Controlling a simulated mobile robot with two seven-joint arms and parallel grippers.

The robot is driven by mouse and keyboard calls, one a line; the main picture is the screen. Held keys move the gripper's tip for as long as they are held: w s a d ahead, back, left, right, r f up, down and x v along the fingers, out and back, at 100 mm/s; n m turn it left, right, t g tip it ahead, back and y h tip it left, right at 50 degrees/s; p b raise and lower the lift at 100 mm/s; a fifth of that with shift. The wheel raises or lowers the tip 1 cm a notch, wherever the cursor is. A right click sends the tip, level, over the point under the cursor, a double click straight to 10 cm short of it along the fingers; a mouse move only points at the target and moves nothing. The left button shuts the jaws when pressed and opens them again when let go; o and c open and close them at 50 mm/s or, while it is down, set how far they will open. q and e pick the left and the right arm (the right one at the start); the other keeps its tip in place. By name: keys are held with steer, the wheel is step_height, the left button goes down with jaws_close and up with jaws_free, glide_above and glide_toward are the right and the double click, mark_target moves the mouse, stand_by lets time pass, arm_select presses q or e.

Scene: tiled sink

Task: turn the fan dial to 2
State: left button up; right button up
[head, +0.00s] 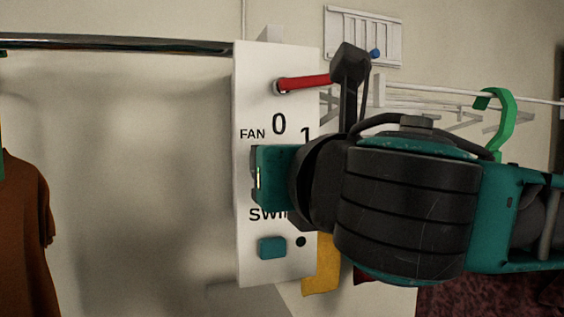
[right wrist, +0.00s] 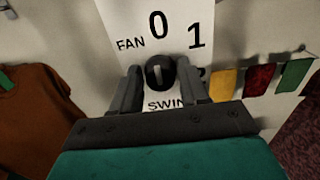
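The fan dial (right wrist: 160,73) is a round black knob with a paler upright bar, low under the "0" on a white panel (head: 277,60). In the right wrist view its bar points roughly up toward the "0". The "1" is to the upper right, and the "2" is mostly hidden behind a finger. My right gripper (right wrist: 160,69) faces the panel with its dark fingers on either side of the dial, spread wider than the bar. I cannot tell whether they touch the knob's rim. In the head view my right arm hides the dial. My left gripper is not in view.
A red lever (head: 305,83) sticks out from the panel above the dial. A teal button (head: 272,248) is low on the panel under the "SWING" label. A brown shirt (head: 27,230) hangs at left, and a green hanger (head: 502,115) at right.

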steer(key=c, duration=0.6)
steer(key=shift+d+f+m+b, duration=0.15)
steer(key=shift+m+b, duration=1.55)
steer(key=shift+m, duration=4.25)
steer(key=shift+f+m+b, duration=0.15)
steer(key=shift+m+b, duration=1.55)
steer(key=shift+m, duration=4.25)
